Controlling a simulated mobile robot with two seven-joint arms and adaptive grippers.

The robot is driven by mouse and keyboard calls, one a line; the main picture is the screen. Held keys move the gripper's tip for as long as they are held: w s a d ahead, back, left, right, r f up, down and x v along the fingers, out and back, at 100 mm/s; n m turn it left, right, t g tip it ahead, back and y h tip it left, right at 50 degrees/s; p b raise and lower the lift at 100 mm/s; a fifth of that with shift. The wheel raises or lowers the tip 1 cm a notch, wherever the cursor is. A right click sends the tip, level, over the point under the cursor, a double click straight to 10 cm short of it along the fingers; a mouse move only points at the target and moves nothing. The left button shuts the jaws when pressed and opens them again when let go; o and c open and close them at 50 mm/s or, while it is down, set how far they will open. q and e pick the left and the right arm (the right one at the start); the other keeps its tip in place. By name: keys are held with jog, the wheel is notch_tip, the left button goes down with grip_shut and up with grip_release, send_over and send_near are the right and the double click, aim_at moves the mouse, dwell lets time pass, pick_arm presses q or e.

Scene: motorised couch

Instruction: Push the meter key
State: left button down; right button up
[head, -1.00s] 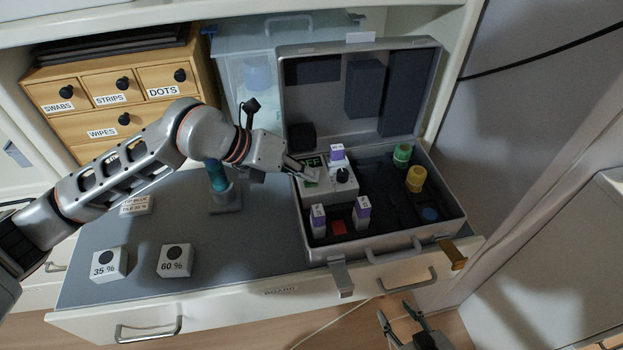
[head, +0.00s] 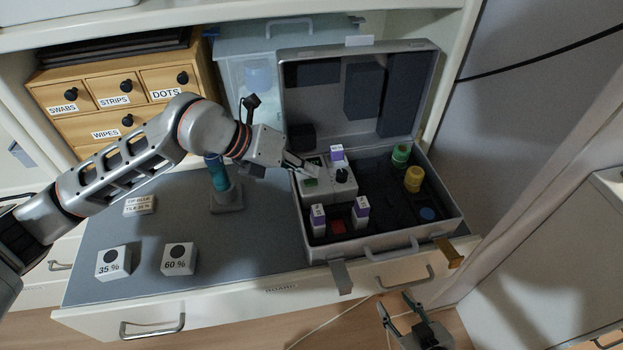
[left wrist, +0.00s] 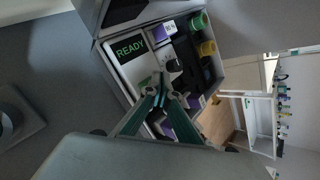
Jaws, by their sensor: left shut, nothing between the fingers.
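The meter (head: 327,185) is a pale box with a black knob (head: 341,175), set in the left part of the open grey case (head: 377,247). In the left wrist view its display (left wrist: 130,47) reads READY in green. A small green patch (head: 310,183) shows on its front left in the head view; I cannot tell if it is the key. My left gripper (head: 315,172) is shut and empty, its tips over the meter's left part; contact cannot be told. In the left wrist view the fingertips (left wrist: 161,84) hide part of the meter. My right gripper (head: 400,303) is open and empty, low in front of the drawer.
Purple-labelled white vials (head: 361,212), a green-capped jar (head: 400,155) and a yellow one (head: 413,179) stand in the case. The raised lid (head: 425,85) is behind. Blocks marked 35 % (head: 113,262) and 60 % (head: 179,258) sit on the grey board at left.

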aim_at(308, 182)
pick_arm(q)
notch_tip(308, 182, up, 3)
jog(key=shift+f+p, duration=0.15)
jog(key=shift+p, duration=0.6)
jog(key=shift+r+p, duration=0.95)
jog(key=shift+r, duration=0.5)
pick_arm(e)
jog(key=shift+w+r, duration=0.25)
jog(key=shift+r, duration=0.6)
jog(key=shift+w+r, duration=0.3)
jog(key=shift+r, duration=0.55)
jog(key=shift+w+r, duration=0.25)
jog(key=shift+r, duration=0.6)
pick_arm(q)
jog(key=shift+r, duration=0.2)
